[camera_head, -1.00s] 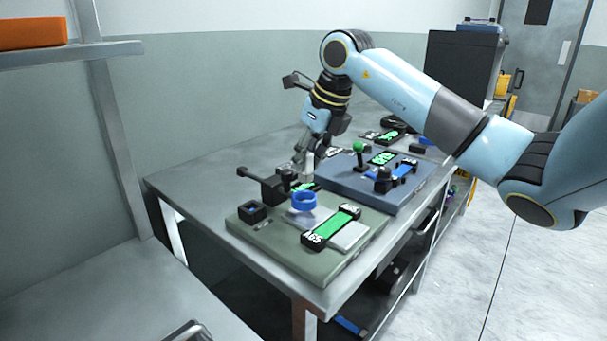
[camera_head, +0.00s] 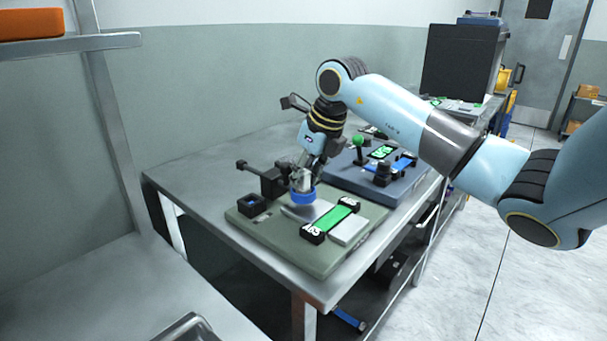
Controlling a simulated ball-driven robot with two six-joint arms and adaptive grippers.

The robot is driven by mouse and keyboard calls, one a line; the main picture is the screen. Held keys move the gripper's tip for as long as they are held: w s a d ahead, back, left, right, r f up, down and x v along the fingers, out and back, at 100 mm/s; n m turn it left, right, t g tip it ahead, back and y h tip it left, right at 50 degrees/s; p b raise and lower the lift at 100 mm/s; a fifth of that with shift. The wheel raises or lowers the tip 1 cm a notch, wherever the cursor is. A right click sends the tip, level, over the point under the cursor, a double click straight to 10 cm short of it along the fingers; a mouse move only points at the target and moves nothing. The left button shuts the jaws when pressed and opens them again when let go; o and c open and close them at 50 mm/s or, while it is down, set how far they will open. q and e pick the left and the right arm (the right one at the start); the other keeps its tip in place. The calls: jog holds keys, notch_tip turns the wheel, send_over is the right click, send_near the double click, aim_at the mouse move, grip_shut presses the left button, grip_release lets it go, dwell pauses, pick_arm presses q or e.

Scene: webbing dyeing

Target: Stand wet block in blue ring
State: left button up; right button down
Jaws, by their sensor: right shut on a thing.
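The blue ring (camera_head: 303,197) is on the green-grey board (camera_head: 262,238) near the front of the table. My right gripper (camera_head: 304,178) comes down from above and is shut on a small pale grey block (camera_head: 301,184). The block looks upright and lines up with the ring's opening. Its lower end is hidden by the ring's near wall, and I cannot tell whether it touches the bottom. My left gripper is not in view.
A black clamp-like fixture (camera_head: 268,180) and a dark block with a square opening (camera_head: 253,205) stand left of the ring. A green strip with black ends (camera_head: 330,222) lies to its right. A blue board (camera_head: 345,180) with a green knob (camera_head: 358,142) is behind.

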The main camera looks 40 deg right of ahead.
jog(key=shift+f, duration=0.15)
jog(key=c, duration=1.1)
grip_release()
jog(key=shift+r, duration=0.25)
jog(key=shift+w+p+v, duration=0.2)
jog(key=shift+p+v, duration=0.4)
jog(key=shift+v, duration=0.35)
jog(key=v, duration=1.1)
jog(key=shift+b, duration=0.45)
